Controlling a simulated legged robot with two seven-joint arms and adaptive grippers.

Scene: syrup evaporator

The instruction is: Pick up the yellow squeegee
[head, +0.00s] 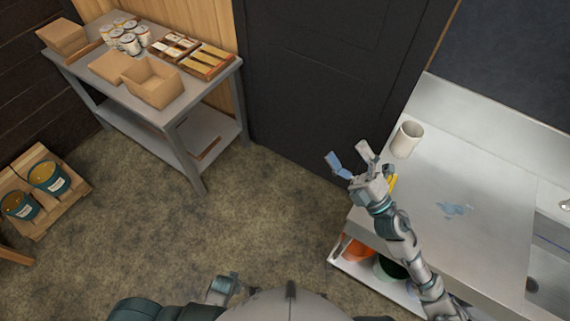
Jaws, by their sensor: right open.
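A small yellow piece (391,183), which looks like part of the yellow squeegee, shows at the left edge of the steel counter (490,215). The rest of it is hidden behind my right gripper and wrist. My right gripper (348,157) is open, with its two fingers spread and nothing between them. It is above the counter's left edge, and its fingers point up and left in the picture, away from the yellow piece. My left gripper (222,289) is low in the picture near my body, small and partly hidden; its jaws cannot be made out.
A white cup (407,139) stands at the counter's back left. A blue patch (452,210) lies mid-counter, with a sink at right. Orange and green buckets sit on the shelf below. A grey table (185,114) with boxes and jars stands far left. A pallet (38,207) holds two buckets.

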